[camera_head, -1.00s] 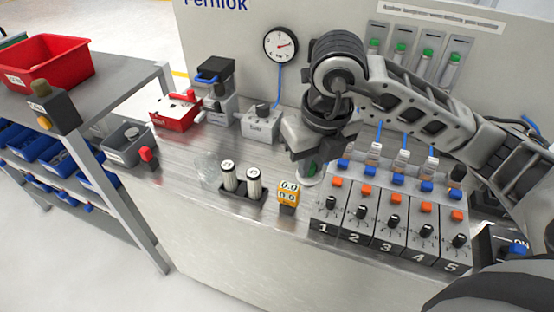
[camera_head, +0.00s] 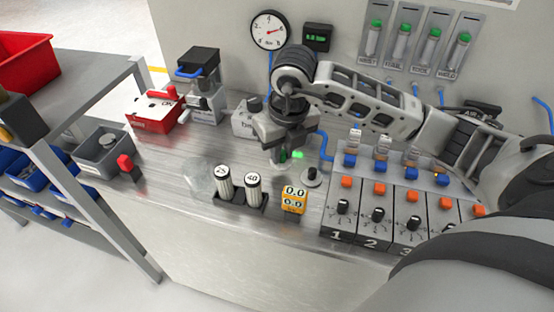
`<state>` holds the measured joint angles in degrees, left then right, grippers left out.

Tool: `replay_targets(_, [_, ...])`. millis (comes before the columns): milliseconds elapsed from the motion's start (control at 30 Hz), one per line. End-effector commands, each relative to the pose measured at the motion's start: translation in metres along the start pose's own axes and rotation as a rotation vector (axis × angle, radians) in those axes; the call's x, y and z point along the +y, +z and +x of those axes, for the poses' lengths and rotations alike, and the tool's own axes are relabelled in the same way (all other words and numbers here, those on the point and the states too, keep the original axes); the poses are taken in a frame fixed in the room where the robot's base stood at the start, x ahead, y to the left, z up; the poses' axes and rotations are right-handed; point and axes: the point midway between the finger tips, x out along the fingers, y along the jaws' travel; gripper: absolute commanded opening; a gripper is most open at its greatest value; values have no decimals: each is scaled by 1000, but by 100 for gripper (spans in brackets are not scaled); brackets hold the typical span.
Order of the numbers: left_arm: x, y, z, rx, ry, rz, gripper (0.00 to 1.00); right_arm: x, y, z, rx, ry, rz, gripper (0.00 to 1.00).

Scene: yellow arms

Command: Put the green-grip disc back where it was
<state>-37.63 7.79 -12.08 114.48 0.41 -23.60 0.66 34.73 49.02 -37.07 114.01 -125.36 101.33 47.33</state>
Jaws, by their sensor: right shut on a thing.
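My right gripper (camera_head: 281,152) is low over the bench, behind the orange-yellow meter. It is shut on the green-grip disc (camera_head: 278,158), of which only a little green and a pale lower edge show between and below the fingers. The fingers hide most of the disc, and I cannot tell whether it touches the bench. A bright green patch (camera_head: 297,155) shows just right of the fingers; I cannot tell what it belongs to. My left gripper is not in view.
A small grey base with a black knob (camera_head: 312,176) stands right of the gripper. Two white cylinders marked 25 (camera_head: 223,182) and 40 (camera_head: 253,190) stand in a black holder. The numbered valve panel (camera_head: 375,236) is at right, a red box (camera_head: 154,111) at left. The bench front is clear.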

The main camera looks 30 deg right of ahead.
Motion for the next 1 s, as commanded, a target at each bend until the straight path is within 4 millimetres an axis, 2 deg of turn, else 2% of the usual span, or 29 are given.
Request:
replay_targets(33, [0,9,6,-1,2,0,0,0,-2,16,2,0,2,0])
replay_targets(133, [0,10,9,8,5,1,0,1,-4,32,2,2,-1,0])
replay_targets(300, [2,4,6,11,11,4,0,1,-3,33,-2,1,-2,0])
replay_targets(567, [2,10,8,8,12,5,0,0,-4,38,-1,0,-2,0])
replay_targets(600, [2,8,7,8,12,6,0,0,-4,36,-1,1,-2,24])
replay_targets(667, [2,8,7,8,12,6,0,0,-4,36,0,0,-2,38])
replay_targets(1000, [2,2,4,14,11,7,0,1,-3,31,0,1,-2,38])
